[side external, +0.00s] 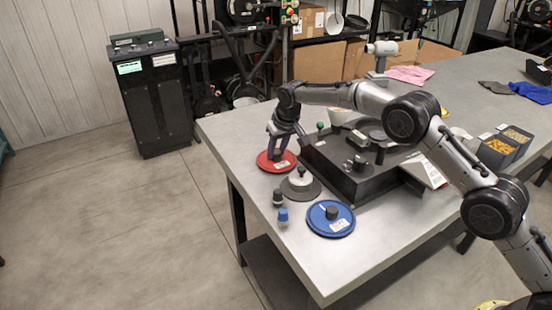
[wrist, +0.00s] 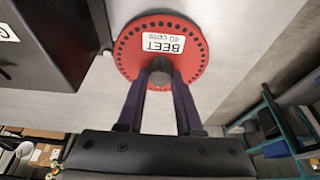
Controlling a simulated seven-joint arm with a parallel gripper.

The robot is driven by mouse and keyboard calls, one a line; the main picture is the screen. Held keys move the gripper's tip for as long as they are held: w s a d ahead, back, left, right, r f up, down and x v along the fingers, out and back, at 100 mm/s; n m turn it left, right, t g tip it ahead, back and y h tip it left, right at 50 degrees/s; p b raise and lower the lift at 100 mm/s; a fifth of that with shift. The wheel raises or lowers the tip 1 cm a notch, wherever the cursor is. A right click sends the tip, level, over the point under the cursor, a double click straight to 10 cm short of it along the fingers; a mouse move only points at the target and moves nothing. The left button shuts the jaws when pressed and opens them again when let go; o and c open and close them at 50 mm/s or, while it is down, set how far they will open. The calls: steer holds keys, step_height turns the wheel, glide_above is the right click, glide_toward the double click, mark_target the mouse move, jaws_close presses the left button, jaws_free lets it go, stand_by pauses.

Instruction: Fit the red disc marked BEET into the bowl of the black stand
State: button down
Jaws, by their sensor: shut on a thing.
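The red disc (side external: 276,162) lies flat at or just above the grey table near its left edge; I cannot tell if it touches. In the wrist view the disc (wrist: 190,62) shows a ring of small holes and a white BEET label, upside down. My gripper (wrist: 160,80) is shut on the grey knob at the disc's centre, and it also shows over the disc in the side view (side external: 279,150). The black stand (side external: 340,172) is the wide dark box right of the disc, also at the wrist view's left (wrist: 50,40). My arm partly covers its top, and its bowl is not clear.
A blue disc (side external: 320,222) with a dark knob lies near the front edge. A grey round piece (side external: 300,190) and small dark and blue knobs (side external: 283,215) sit between the discs. Grain bins (side external: 500,148) stand to the right. The table's left edge is close to the red disc.

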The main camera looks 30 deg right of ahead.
mark_target(277, 152)
steer(key=shift+r, duration=1.4)
steer(key=shift+s+r, duration=0.1)
steer(key=shift+r, duration=0.25)
steer(key=s+d+r, duration=0.4)
steer(key=s+r, duration=0.3)
steer(key=s, duration=0.1)
steer(key=s+d+r, duration=0.5)
steer(key=s+r, duration=0.3)
steer(key=w+d+f+m+h, duration=0.1)
steer(key=d+m, duration=0.2)
steer(key=d, duration=0.6)
steer(key=w+d+f+m+h, duration=0.1)
steer(key=w+d+m, duration=0.15)
steer(key=d, duration=0.65)
steer(key=shift+m+g, duration=0.25)
steer(key=shift+g, duration=0.05)
steer(key=shift+s+a+f, duration=0.1)
steer(key=shift+s+f, duration=0.05)
steer(key=shift+f, duration=0.8)
steer(key=shift+s+a+f, duration=0.1)
steer(key=shift+f, duration=0.85)
steer(key=shift+s+a+f, duration=0.1)
steer(key=shift+s+f, duration=0.05)
steer(key=shift+f, duration=0.8)
steer(key=shift+f, duration=0.4)
steer(key=shift+f, duration=0.25)
